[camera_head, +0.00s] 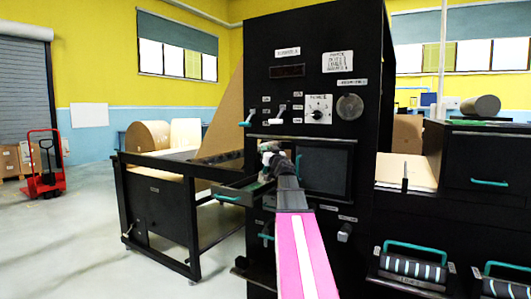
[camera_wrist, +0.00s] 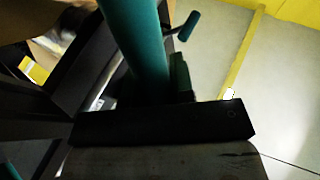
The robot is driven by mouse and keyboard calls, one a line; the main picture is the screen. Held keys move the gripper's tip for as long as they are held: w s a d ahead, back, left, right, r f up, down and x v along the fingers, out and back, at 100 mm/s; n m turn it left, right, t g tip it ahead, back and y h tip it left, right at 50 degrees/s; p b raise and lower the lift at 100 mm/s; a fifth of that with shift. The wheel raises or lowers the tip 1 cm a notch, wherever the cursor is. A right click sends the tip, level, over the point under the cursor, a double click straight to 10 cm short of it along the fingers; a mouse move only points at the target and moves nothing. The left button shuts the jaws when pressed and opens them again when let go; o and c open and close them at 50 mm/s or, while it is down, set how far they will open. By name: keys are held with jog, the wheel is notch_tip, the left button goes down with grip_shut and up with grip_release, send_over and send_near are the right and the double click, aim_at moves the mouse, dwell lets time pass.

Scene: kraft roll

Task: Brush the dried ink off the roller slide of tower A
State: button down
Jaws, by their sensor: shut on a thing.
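The black tower (camera_head: 320,100) stands in the middle of the head view; its labels are too small to read. A dark slide (camera_head: 240,186) with a teal handle (camera_head: 228,198) sticks out of its left side. My gripper (camera_head: 268,160) is at the tower's front, by the slide's inner end. In the wrist view a thick teal bar (camera_wrist: 145,45) runs down to a black block (camera_wrist: 165,122) close to the camera. My gripper is shut on the teal-handled thing; whether it is a brush I cannot tell. Ink and contact with the roller are not discernible.
Teal-tipped levers (camera_head: 280,115) and a knob (camera_head: 318,115) are on the tower above my gripper. A black frame table (camera_head: 165,200) with a brown roll (camera_head: 148,135) stands left. Rollers with teal handles (camera_head: 412,268) lie lower right.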

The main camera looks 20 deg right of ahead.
jog(key=shift+r, duration=3.1)
notch_tip(320, 180, up, 3)
jog(key=shift+f, duration=0.2)
jog(key=shift+w+a+f, duration=0.45)
jog(key=shift+w+f, duration=0.2)
jog(key=shift+f, duration=0.2)
jog(key=shift+s, duration=0.1)
